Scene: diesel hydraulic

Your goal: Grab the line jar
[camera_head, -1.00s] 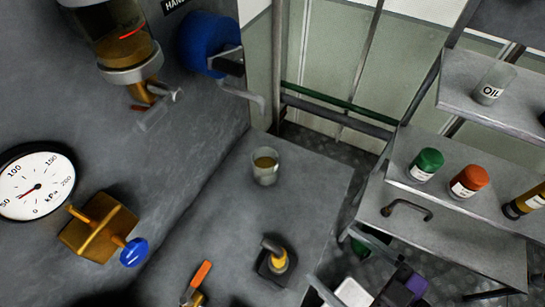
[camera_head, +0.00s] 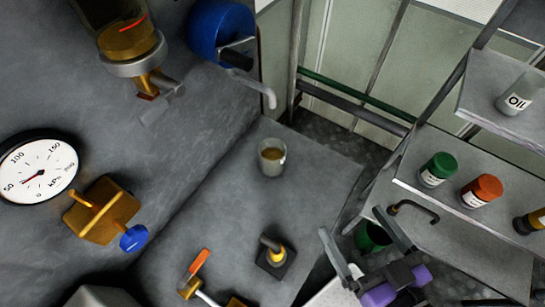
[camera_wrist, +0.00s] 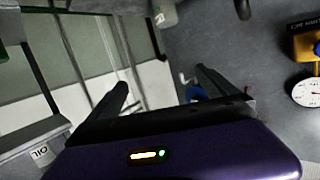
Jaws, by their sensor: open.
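An open glass jar with brownish liquid (camera_head: 272,157) stands upright on the grey bench in the head view; I see no label on it, so I cannot tell if it is the line jar. Another clear jar, labelled OIL (camera_head: 518,97), stands on the upper right shelf; an OIL label also shows in the wrist view (camera_wrist: 41,153). My gripper (camera_head: 350,221) is open and empty at lower right in the head view, right of and below the bench jar, touching neither jar. Its fingers (camera_wrist: 162,79) are spread in the wrist view.
A green-capped jar (camera_head: 438,169) and an orange-capped jar (camera_head: 481,191) stand on the lower shelf. A bent spout (camera_head: 262,90) hangs behind the bench jar. A yellow-collared lever (camera_head: 271,251) and an orange-handled valve (camera_head: 197,267) rise from the bench's front.

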